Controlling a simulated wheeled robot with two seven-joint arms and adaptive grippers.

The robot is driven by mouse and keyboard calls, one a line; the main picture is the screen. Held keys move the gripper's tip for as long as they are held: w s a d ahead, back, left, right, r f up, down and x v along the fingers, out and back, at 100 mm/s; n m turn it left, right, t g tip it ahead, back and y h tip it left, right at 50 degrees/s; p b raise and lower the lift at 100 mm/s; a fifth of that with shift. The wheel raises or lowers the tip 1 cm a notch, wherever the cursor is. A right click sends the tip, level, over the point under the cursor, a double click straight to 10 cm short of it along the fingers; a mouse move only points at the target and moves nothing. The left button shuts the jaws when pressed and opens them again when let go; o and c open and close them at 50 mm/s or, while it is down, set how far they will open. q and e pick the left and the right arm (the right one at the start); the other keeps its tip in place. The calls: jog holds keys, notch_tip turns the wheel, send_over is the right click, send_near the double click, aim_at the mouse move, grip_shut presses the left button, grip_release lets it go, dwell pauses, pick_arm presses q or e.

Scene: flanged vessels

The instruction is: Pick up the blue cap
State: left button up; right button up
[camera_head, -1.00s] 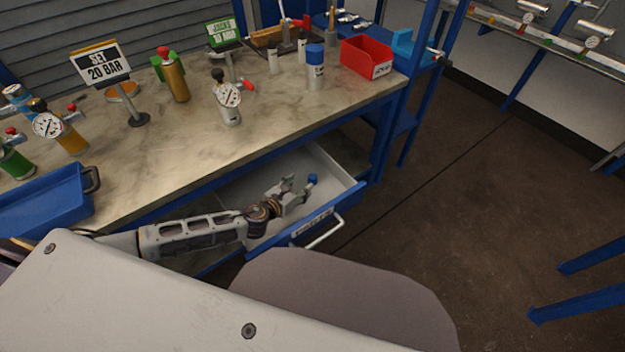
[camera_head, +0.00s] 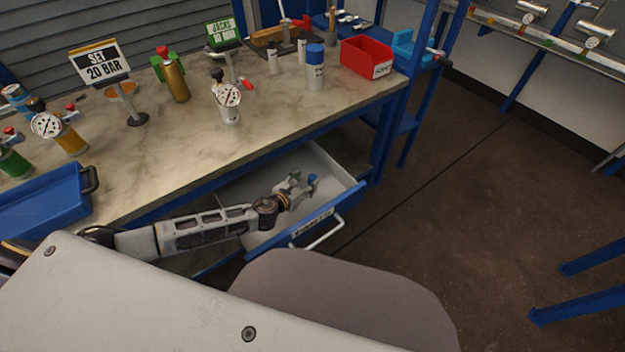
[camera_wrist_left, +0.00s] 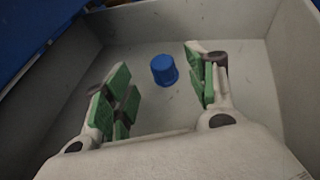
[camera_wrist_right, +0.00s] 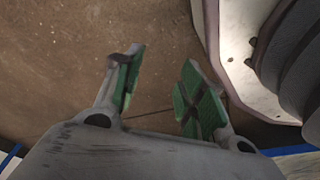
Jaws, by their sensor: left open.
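The blue cap (camera_head: 312,178) lies in the open drawer under the bench. In the left wrist view the blue cap (camera_wrist_left: 164,69) stands on the pale drawer floor, ahead of and between the open green-padded fingers. My left gripper (camera_head: 303,184) reaches into the drawer beside the cap. Its fingers also show in the left wrist view (camera_wrist_left: 158,88), open and empty, with the cap apart from both pads. My right gripper (camera_wrist_right: 164,72) is open and empty above the brown floor, away from the drawer; it does not show in the head view.
The drawer (camera_head: 345,200) has pale walls and a blue front with a handle. On the bench (camera_head: 190,135) stand a white bottle with a blue top (camera_head: 315,68), a gauge vessel (camera_head: 228,104), a red bin (camera_head: 366,58) and a blue tray (camera_head: 45,202).

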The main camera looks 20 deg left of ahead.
aim_at(311, 178)
pick_arm(q)
jog(key=shift+w+d+f, duration=0.1)
jog(key=shift+w+f, duration=0.1)
jog(key=shift+w, duration=0.1)
jog(key=shift+w+d+f+b, duration=0.3)
jog(key=shift+w+f, duration=0.1)
jog(key=shift+w, duration=0.2)
jog(key=shift+x, duration=1.15)
pick_arm(e)
jog(key=w+r, duration=0.1)
jog(key=r, duration=0.1)
jog(key=w+a+r, duration=0.1)
jog(key=shift+w+a+r, duration=0.15)
jog(key=shift+a+r, duration=0.05)
jog(key=shift+r, duration=0.15)
pick_arm(q)
jog(key=shift+a, duration=0.1)
jog(key=c, duration=0.9)
